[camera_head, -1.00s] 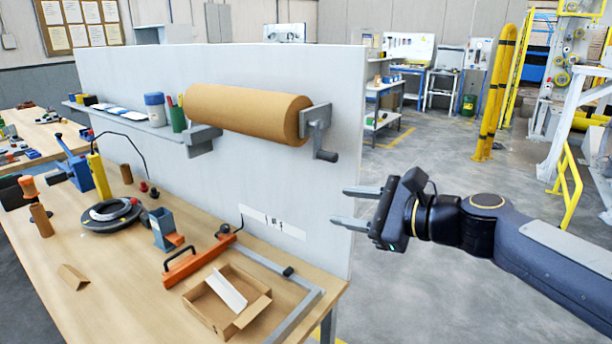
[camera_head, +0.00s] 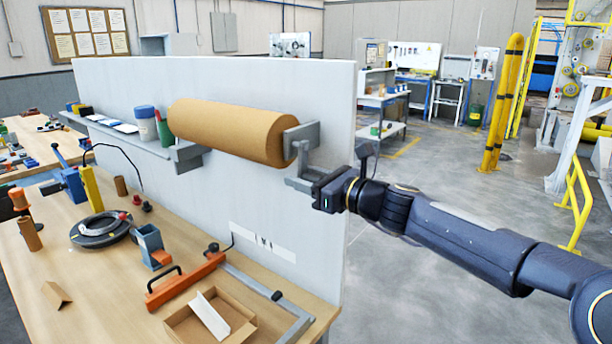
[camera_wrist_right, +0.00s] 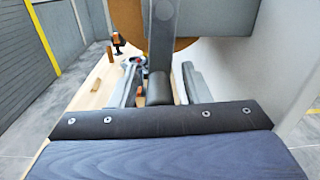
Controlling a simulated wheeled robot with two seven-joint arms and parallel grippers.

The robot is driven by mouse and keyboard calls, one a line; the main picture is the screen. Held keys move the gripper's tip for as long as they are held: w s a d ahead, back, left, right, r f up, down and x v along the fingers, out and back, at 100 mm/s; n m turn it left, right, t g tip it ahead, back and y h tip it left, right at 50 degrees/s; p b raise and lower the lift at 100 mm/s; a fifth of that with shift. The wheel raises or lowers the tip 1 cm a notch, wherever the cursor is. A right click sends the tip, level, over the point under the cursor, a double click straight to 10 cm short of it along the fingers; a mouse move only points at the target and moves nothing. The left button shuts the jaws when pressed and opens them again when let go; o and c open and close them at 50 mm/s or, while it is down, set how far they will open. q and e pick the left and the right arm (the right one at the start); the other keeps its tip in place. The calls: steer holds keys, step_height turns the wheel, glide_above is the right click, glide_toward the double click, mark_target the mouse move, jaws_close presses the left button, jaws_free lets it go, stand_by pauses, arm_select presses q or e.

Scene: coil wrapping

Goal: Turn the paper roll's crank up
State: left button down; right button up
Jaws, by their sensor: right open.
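The brown paper roll (camera_head: 232,130) is mounted on brackets on the upright white panel. Its grey crank (camera_head: 304,157) hangs down at the roll's right end, partly hidden by my right gripper (camera_head: 299,180). My right gripper is open at the crank's lower end. In the right wrist view, the crank arm (camera_wrist_right: 163,42) comes down from the roll (camera_wrist_right: 185,44) to a dark handle (camera_wrist_right: 158,88). The handle lies between my two open fingers (camera_wrist_right: 160,82), with a gap visible beside the right one. Contact with the left finger is unclear. My left gripper is not in view.
The white panel (camera_head: 270,215) stands close beside my right gripper. A shelf (camera_head: 130,135) left of the roll holds a jar and bottles. The wooden table (camera_head: 110,290) below carries a cardboard box (camera_head: 180,325), an orange tool and a black coil. Open floor lies right.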

jaws_close()
steer(key=shift+w+d, duration=0.1)
steer(key=shift+w, duration=0.05)
stand_by(0.4)
